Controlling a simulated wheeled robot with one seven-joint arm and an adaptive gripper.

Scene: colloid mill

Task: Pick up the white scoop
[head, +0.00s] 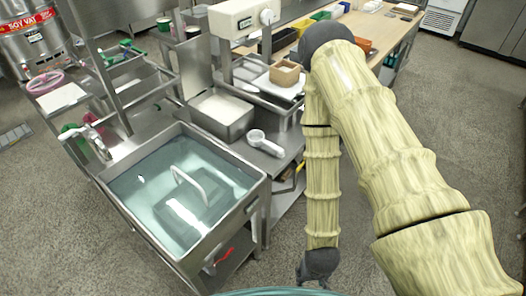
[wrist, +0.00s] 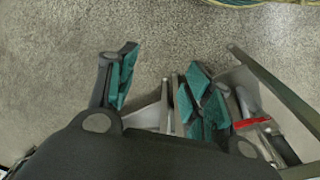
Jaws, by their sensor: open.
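The white scoop (head: 265,142) lies on the steel counter in the head view, beside the front right corner of a steel pan. Its round bowl is at the upper left and its handle points to the lower right. My gripper hangs at the end of my arm near the bottom of the head view, nearer to me than the scoop and clear of it. In the wrist view my gripper (wrist: 160,88) is open, with teal pads, and I see nothing held between the fingers. I cannot make out the scoop in the wrist view.
A water-filled sink (head: 258,190) with a submerged handled lid stands left of my gripper. A steel pan (head: 243,130) of white material sits behind the scoop. A small brown box (head: 285,73) stands farther back. Grey floor (head: 400,260) is open at the right.

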